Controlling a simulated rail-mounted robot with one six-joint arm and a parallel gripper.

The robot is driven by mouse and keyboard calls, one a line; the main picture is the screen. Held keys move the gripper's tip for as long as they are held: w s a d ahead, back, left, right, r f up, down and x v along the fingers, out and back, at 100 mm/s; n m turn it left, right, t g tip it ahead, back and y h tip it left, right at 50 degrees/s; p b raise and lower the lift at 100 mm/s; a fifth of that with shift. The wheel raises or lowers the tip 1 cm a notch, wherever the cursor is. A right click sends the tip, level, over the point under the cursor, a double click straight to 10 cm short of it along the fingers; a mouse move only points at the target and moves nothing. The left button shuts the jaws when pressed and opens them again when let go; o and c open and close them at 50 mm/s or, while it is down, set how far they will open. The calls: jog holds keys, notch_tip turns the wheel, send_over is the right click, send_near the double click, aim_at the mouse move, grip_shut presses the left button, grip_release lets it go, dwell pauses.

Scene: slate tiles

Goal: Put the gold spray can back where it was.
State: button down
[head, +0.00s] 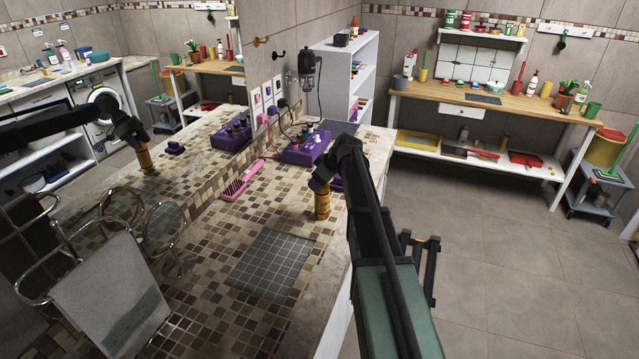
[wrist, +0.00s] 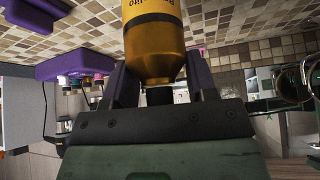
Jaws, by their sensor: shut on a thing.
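The gold spray can (head: 322,207) is upright below my gripper (head: 322,186), over the tiled counter on its right side. In the wrist view the can (wrist: 155,40) sits between the two dark fingers of my gripper (wrist: 158,72), which is shut on it. Dark lettering shows on the can's gold body. The can's far end is cut off in the wrist view. I cannot tell whether its base touches the counter.
A purple rack (head: 305,152) with several bottles stands behind the can. A pink brush (head: 243,180) lies to the left. A dark gridded mat (head: 270,265) lies nearer on the counter (head: 205,285). The wall mirror at left reflects my arm and the can.

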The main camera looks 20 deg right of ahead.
jog(key=shift+c, duration=2.1)
grip_release()
jog(key=shift+f, duration=0.1)
jog(key=shift+r+p, duration=0.4)
jog(key=shift+p, duration=0.05)
jog(key=p+v, duration=1)
jog(key=v, duration=0.2)
jog(key=s+a+f+m+g+h, duration=0.1)
jog(key=s+a+m+g, duration=0.1)
jog(key=s+a, duration=1)
jog(key=s+a+f+m+g+h, duration=0.2)
jog(key=s+a+m+g, duration=0.1)
jog(key=s+a, duration=1)
jog(key=shift+s+m+g+h, duration=0.3)
jog(key=shift+s+m, duration=0.1)
jog(key=shift+m, duration=0.4)
